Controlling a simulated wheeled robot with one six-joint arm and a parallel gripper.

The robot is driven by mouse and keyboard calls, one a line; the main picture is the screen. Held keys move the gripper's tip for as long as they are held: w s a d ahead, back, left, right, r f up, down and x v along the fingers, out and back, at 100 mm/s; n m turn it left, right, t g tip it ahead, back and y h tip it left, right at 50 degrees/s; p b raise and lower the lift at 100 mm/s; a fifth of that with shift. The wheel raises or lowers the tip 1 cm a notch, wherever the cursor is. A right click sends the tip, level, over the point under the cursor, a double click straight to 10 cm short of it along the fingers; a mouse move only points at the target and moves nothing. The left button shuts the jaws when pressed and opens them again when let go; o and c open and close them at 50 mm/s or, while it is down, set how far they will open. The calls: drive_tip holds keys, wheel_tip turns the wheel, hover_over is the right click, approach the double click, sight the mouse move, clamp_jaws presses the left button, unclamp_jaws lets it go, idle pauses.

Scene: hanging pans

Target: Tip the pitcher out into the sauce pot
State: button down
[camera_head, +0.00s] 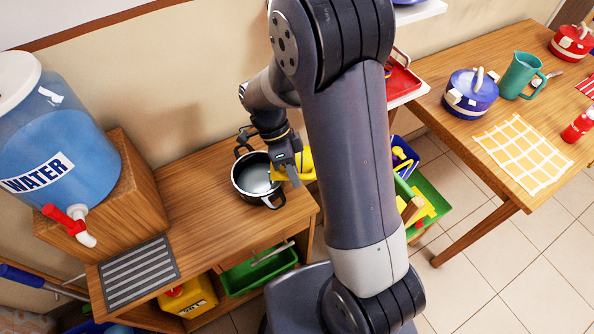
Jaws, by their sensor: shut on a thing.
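The sauce pot (240,181), black outside with a pale rim and dark handles, stands upright and open on the wooden counter. Its inside looks grey; I cannot tell whether there is liquid in it. My gripper (290,174) is at the pot's right side, shut on a yellow thing that appears to be the pitcher (307,164). The yellow pitcher is beside the pot's right rim and mostly hidden by my arm and gripper, so its tilt and contents cannot be told. A teal pitcher (521,75) stands upright on the right table.
A blue water dispenser (62,140) with a red tap stands on a wooden block at left, by a striped grey mat (138,272). The right table holds a blue lidded pot (470,93), a red pot (572,42) and a checked yellow cloth (523,154).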

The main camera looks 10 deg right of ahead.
drive_tip(key=shift+w+a+r+h, duration=0.1)
drive_tip(key=shift+a+r+h, duration=0.05)
drive_tip(key=shift+a+h, duration=0.15)
idle(1.9)
